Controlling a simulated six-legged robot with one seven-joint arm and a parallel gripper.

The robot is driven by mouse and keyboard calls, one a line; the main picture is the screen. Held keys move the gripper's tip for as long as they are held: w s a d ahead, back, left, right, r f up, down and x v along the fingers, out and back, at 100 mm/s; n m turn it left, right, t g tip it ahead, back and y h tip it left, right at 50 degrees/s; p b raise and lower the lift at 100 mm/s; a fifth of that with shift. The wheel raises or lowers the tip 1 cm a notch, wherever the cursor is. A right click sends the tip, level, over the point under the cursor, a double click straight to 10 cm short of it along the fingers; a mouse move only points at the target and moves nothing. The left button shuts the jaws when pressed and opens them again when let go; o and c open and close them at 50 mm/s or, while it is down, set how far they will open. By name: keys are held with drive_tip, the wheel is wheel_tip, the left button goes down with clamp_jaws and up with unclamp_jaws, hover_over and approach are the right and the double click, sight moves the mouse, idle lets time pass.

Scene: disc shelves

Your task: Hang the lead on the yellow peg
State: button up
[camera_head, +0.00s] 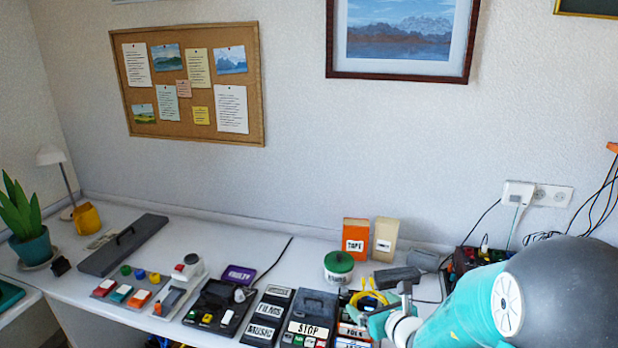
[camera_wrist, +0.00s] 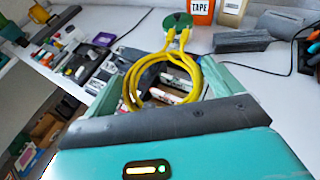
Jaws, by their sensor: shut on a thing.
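The lead is a coiled yellow cable (camera_wrist: 128,88), seen large in the wrist view between my fingers. My gripper (camera_wrist: 168,82) is shut on it, and the loops stand up with two ends toward the green-lidded tin. In the head view the yellow lead (camera_head: 368,298) shows at my gripper (camera_head: 378,316), over the right part of the desk. My arm hides part of the lead there. I cannot make out a yellow peg in either view. An orange piece (camera_head: 613,147) with dark cables hanging by it is cut off at the right edge of the head view.
A green-lidded tin (camera_head: 339,266), an orange TAPE box (camera_head: 355,237) and a cream box (camera_head: 384,240) stand behind my gripper. Labelled boxes (camera_head: 311,312) and button devices fill the desk to the left. A wall socket (camera_head: 540,194) with plugs is at right.

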wheel_tip(320, 180, up, 2)
drive_tip(key=shift+w+r+m, duration=0.1)
drive_tip(key=shift+m, duration=0.2)
drive_tip(key=s+d+f+m+h, duration=0.1)
drive_tip(key=d+f, duration=0.1)
drive_tip(key=d, duration=0.8)
drive_tip(key=s+d+f+h, duration=0.1)
drive_tip(key=s+d+f, duration=0.1)
drive_tip(key=d, duration=0.9)
drive_tip(key=s+d+f, duration=0.2)
drive_tip(key=s+d, duration=0.3)
drive_tip(key=d, duration=0.2)
drive_tip(key=s+d+f+m+h, duration=0.1)
drive_tip(key=s+d+f, duration=0.1)
drive_tip(key=s+d, duration=0.2)
drive_tip(key=d, duration=0.3)
drive_tip(key=shift+s+f+t, duration=0.35)
drive_tip(key=shift+s+t, duration=0.05)
drive_tip(key=shift+d, duration=0.15)
